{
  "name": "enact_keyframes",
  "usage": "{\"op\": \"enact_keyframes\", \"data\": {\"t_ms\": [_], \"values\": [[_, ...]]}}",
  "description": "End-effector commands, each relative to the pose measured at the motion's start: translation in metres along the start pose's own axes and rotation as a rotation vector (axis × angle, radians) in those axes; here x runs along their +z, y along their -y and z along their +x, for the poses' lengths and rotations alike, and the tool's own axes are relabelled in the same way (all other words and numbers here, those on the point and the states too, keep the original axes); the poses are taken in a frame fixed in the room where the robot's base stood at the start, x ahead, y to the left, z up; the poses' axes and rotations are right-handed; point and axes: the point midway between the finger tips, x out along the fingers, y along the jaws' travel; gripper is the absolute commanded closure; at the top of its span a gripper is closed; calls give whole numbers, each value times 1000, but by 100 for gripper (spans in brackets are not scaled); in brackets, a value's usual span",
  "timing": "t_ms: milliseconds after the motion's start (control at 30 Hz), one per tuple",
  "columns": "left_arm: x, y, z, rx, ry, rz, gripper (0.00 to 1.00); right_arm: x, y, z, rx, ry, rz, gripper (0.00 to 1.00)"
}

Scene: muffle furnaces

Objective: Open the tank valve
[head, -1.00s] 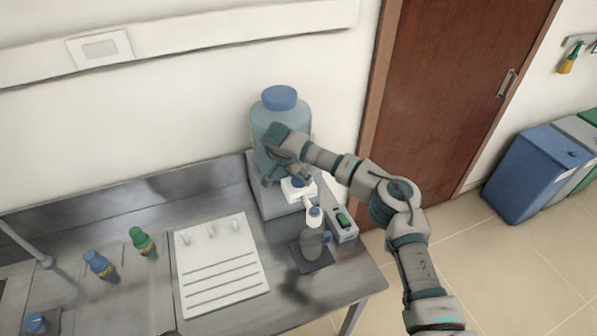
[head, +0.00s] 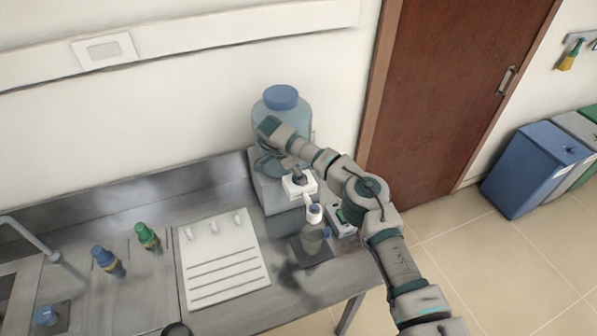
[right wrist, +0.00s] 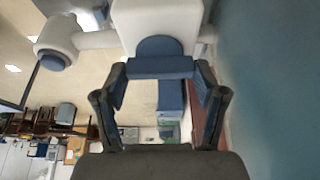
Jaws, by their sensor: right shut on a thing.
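The tank (head: 270,104) is a large translucent blue bottle with a blue lid (head: 281,97), standing at the back right of the bench. Its white valve body (head: 299,188) sticks out in front, with a white spout ending in a blue piece. My right gripper (head: 296,175) is at the valve, partly hiding it. In the right wrist view, its two fingers are shut on the blue valve handle (right wrist: 160,67), one on each side, in front of the white valve body (right wrist: 160,20). My left gripper is not in view.
A grey bottle (head: 312,240) stands on a dark pad below the spout. A small device (head: 342,222) is right of it. A sink is at far left. A brown door is at right.

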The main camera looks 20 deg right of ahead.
Motion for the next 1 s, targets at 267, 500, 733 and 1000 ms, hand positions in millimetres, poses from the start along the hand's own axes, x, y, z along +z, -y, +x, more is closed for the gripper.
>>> {"op": "enact_keyframes", "data": {"t_ms": [267, 500, 733, 1000], "values": [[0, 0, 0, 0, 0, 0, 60, 0, 1, -1, -5, 2, 5, 64], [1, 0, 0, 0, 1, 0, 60, 0, 1, -1, -4, 1, 3, 4], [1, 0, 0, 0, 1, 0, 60, 0, 0, -1, -3, 1, 2, 4], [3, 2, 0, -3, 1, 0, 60, 0, 1, -19, -6, 1, 3, 4]]}}
